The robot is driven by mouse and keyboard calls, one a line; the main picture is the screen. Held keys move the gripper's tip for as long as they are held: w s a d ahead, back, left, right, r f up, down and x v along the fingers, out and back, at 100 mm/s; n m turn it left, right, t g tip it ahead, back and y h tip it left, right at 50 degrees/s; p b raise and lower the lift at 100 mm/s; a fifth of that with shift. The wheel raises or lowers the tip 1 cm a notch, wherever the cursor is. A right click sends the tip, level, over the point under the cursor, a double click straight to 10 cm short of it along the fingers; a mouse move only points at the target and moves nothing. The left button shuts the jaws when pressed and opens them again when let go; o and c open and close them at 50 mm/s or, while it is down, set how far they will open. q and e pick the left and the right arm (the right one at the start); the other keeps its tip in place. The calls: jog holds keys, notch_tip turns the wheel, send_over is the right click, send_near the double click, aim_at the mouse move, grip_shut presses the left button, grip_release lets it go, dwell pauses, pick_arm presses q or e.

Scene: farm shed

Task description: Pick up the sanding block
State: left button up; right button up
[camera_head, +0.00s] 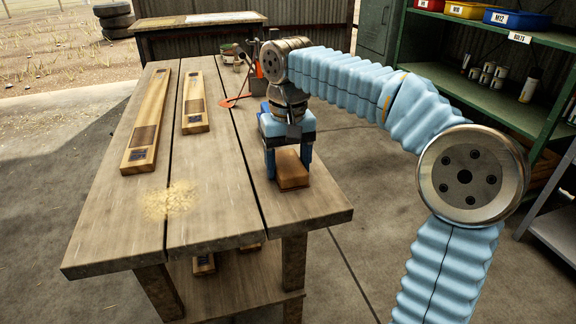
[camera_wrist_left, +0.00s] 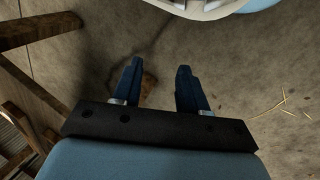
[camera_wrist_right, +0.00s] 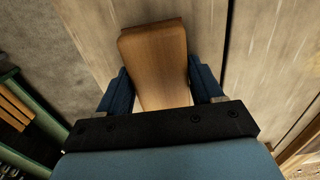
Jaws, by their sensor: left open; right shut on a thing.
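The sanding block (camera_head: 292,170) is a brown wooden block at the right edge of the workbench top in the head view. My right gripper (camera_head: 289,160) points down over it, with its blue fingers on either side. In the right wrist view the block (camera_wrist_right: 158,62) lies between the two fingers of the right gripper (camera_wrist_right: 160,95), and the gripper is shut on it. The block appears to be at the bench surface; I cannot tell if it is lifted. My left gripper (camera_wrist_left: 160,85) is open and empty above the concrete floor, and does not show in the head view.
The workbench (camera_head: 200,225) carries two long wooden pieces (camera_head: 150,120) (camera_head: 194,103) on its left side, and a patch of sawdust (camera_head: 170,200) near the front. Cans and a red tool stand at its far end. A green shelf (camera_head: 490,95) with bins stands at right.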

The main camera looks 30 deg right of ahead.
aim_at(284, 161)
jog(key=shift+r, duration=0.45)
jog(key=r, duration=0.1)
jog(key=r+p, duration=0.1)
jog(key=r, duration=0.1)
jog(key=shift+w+a+r+p, duration=0.2)
jog(key=shift+w+a+p, duration=0.1)
jog(key=w+a+r+p, duration=0.5)
jog(key=w+a+r, duration=0.3)
jog(key=w+a, duration=0.1)
jog(key=shift+w+r+p, duration=0.35)
jog(key=shift+p, duration=0.05)
jog(key=o, duration=0.5)
jog(key=c, duration=0.4)
jog(key=shift+o, duration=0.2)
jog(key=shift+w+a, duration=0.1)
